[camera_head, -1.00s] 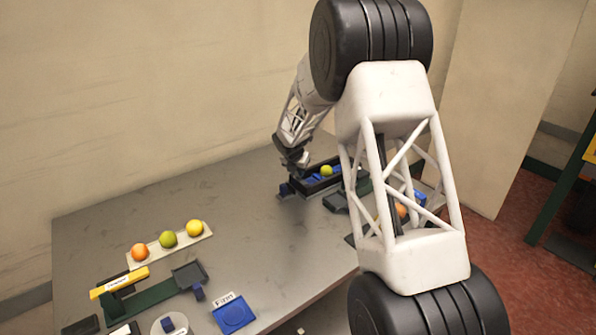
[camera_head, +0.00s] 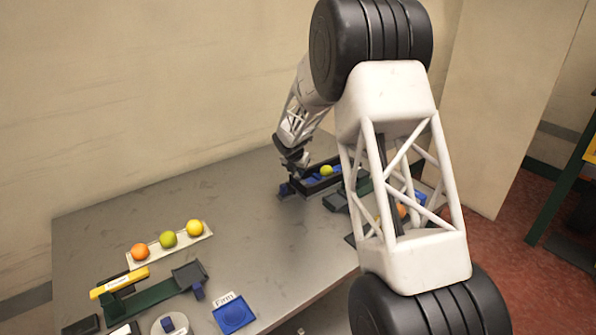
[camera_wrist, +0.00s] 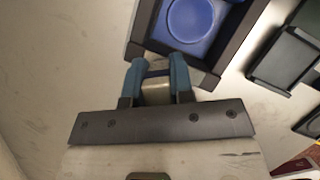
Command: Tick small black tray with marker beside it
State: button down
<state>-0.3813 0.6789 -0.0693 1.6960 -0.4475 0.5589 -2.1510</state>
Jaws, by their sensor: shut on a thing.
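A black-framed tray (camera_head: 318,187) with blue recesses stands at the back of the table. It holds a yellow-green fruit (camera_head: 326,171). In the wrist view its black frame (camera_wrist: 137,45) lies just beyond my fingertips, around a blue round recess (camera_wrist: 188,22). My gripper (camera_head: 290,172) is low at the tray's left end. A small blue piece (camera_head: 284,190) shows by the tray's left end. I cannot tell whether it is the marker.
A small dark tray (camera_head: 189,273) sits on a green base (camera_head: 140,299) at the front left. A white strip (camera_head: 170,247) carries three fruits. A blue dish (camera_head: 234,316) stands by a "Firm" label (camera_head: 225,299). Dark trays (camera_wrist: 286,60) lie right of the black-framed tray. The table's middle is clear.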

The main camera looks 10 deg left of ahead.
jog(key=shift+w+a+f, duration=0.1)
jog(key=shift+w+a, duration=0.4)
jog(key=shift+a, duration=0.05)
dwell(1.0)
jog(key=shift+s+d, duration=0.4)
dwell(0.8)
jog(key=shift+r, duration=0.3)
jog(key=shift+r, duration=3.4)
